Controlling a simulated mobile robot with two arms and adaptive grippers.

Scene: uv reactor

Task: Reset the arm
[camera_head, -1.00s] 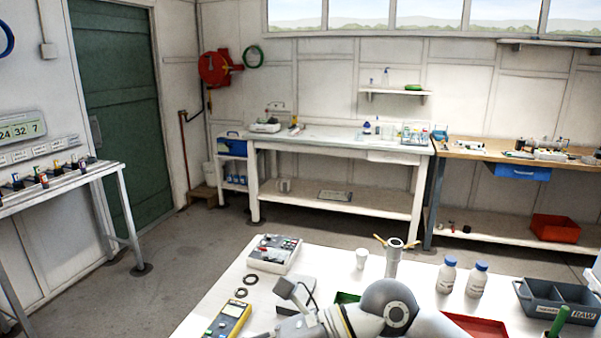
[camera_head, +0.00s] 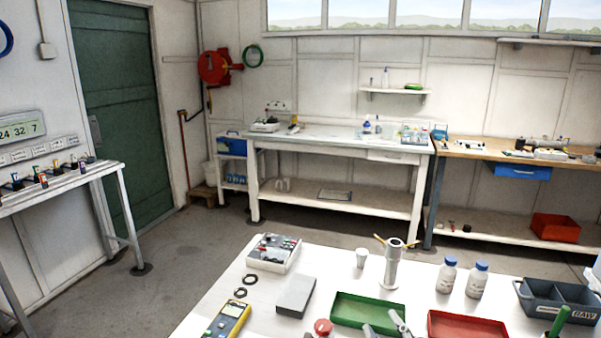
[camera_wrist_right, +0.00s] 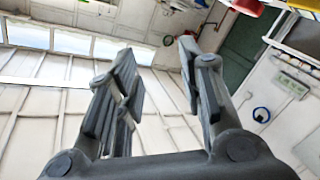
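My right gripper shows at close range in the right wrist view (camera_wrist_right: 155,85). Its two dark grey fingers are spread apart with nothing between them. Grey finger-like parts (camera_head: 388,328), apparently of this gripper, poke up at the bottom edge of the head view, in front of the green tray (camera_head: 368,309). The rest of the arm is out of the head view. My left gripper is not in view.
On the white table are a grey block (camera_head: 295,296), a yellow meter (camera_head: 228,320), a red tray (camera_head: 466,326), two blue-capped bottles (camera_head: 447,277), a metal stand (camera_head: 392,266), a white cup (camera_head: 361,258) and a dark divided bin (camera_head: 558,301).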

